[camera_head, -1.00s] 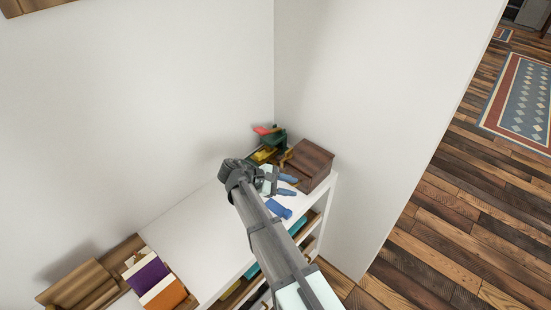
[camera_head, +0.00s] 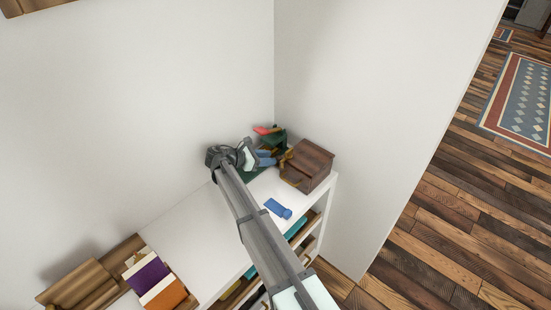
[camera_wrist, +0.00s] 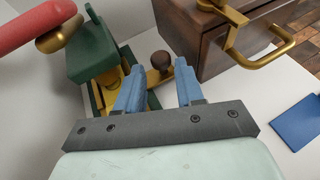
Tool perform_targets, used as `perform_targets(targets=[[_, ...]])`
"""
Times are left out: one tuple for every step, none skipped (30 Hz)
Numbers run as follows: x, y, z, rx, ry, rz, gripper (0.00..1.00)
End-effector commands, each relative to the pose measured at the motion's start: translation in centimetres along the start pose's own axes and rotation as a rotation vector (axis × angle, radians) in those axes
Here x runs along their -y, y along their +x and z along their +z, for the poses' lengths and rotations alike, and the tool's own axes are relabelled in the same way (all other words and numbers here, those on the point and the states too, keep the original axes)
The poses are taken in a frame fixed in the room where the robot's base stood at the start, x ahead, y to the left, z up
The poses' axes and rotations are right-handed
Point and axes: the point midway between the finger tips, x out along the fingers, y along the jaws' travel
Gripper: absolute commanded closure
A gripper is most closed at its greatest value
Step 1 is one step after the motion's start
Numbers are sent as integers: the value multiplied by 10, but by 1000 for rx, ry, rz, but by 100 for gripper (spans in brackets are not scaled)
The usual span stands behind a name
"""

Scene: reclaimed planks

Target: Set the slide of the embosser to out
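The embosser (camera_head: 278,141) stands at the back corner of the white shelf top, with a green body and a red handle. In the wrist view its green body (camera_wrist: 88,52) and red handle (camera_wrist: 35,27) are at upper left. A brown knob (camera_wrist: 160,60) on a brass part, perhaps the slide, shows just beyond and between my fingertips. My gripper (camera_wrist: 158,78) has its blue fingers apart, with nothing held between them. In the head view my gripper (camera_head: 266,157) is in front of the embosser and hides its lower part. I cannot tell the slide's position.
A dark wooden box (camera_head: 310,160) with brass fittings stands close to the right of the embosser. A flat blue object (camera_head: 279,209) lies near the front edge. The middle of the white top (camera_head: 190,235) is clear.

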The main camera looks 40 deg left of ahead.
Motion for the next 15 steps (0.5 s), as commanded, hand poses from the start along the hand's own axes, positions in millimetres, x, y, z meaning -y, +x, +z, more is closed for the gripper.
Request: perform_targets(targets=[[0, 9, 0, 0, 1, -3, 63], [0, 13, 0, 0, 1, -3, 63], [0, 18, 0, 0, 1, -3, 63], [0, 22, 0, 0, 1, -2, 63], [0, 26, 0, 0, 1, -2, 63], [0, 30, 0, 0, 1, -1, 63], [0, 33, 1, 0, 1, -2, 63], [0, 36, 1, 1, 2, -2, 63], [0, 38, 1, 1, 2, -2, 63], [0, 40, 1, 1, 2, -2, 63], [0, 40, 1, 1, 2, -2, 63], [0, 41, 1, 0, 2, -1, 63], [0, 41, 1, 0, 2, -1, 63], [0, 41, 1, 0, 2, -1, 63], [0, 41, 1, 0, 2, -1, 63]])
